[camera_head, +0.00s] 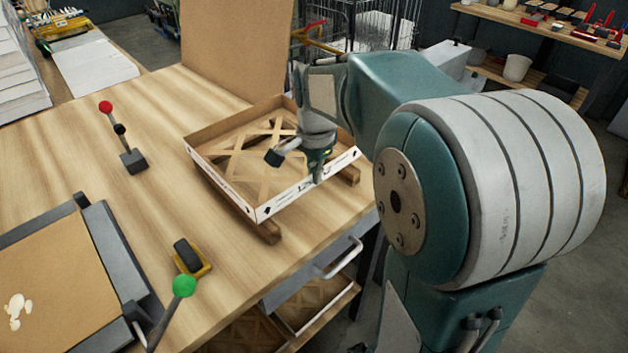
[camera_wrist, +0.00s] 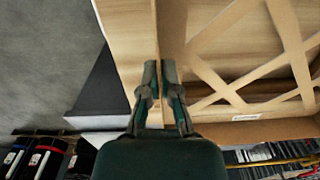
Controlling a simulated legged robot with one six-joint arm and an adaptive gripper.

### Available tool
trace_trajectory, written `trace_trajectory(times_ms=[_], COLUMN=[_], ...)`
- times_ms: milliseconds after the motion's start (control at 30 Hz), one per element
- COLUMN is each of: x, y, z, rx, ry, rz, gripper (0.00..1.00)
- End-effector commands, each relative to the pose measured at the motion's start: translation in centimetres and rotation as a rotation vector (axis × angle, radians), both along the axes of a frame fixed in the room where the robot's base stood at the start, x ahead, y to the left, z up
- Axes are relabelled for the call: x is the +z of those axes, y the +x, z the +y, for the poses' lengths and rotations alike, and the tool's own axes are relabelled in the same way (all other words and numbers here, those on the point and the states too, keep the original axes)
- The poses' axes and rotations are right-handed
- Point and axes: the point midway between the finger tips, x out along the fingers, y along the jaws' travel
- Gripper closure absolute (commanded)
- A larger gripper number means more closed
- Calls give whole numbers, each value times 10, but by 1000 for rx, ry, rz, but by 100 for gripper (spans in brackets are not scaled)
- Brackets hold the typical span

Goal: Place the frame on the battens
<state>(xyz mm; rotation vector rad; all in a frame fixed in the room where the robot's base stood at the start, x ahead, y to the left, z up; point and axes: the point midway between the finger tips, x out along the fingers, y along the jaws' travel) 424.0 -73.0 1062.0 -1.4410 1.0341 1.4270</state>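The frame (camera_head: 225,182) is a shallow, white-edged cardboard tray with a lattice inside. In the head view it lies over two brown wooden battens on the bench. The left batten (camera_head: 238,214) sticks out along its left side, and the end of the right batten (camera_head: 350,173) shows past its right corner. I cannot tell whether the frame rests fully on both. My gripper (camera_head: 318,168) is at the frame's near right wall. In the wrist view my gripper (camera_wrist: 160,72) has its fingers close together, one each side of the frame's thin wall (camera_wrist: 172,30); the lattice lies right.
A brown board (camera_head: 238,45) stands upright behind the frame. A red-knobbed lever (camera_head: 118,135) and a green-knobbed lever (camera_head: 180,290) stand on the bench (camera_head: 60,140). A dark-edged press with a brown panel (camera_head: 60,290) is at the lower left. Lattice frames lie in an open drawer below.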

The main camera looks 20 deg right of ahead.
Motion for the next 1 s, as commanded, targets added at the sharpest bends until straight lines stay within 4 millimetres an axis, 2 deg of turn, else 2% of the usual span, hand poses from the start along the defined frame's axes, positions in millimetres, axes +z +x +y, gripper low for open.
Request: trace_trajectory(times_ms=[33,167,500,600,1000], x=[-10,-24,-27,-26,-23], y=[-2,-2,-2,-1,-1], z=[1,1,1,1,1], rx=[0,0,0,0,0], ry=[1,1,0,1,0], rz=[6,3,2,1,0], gripper=[100,100,100,57,57])
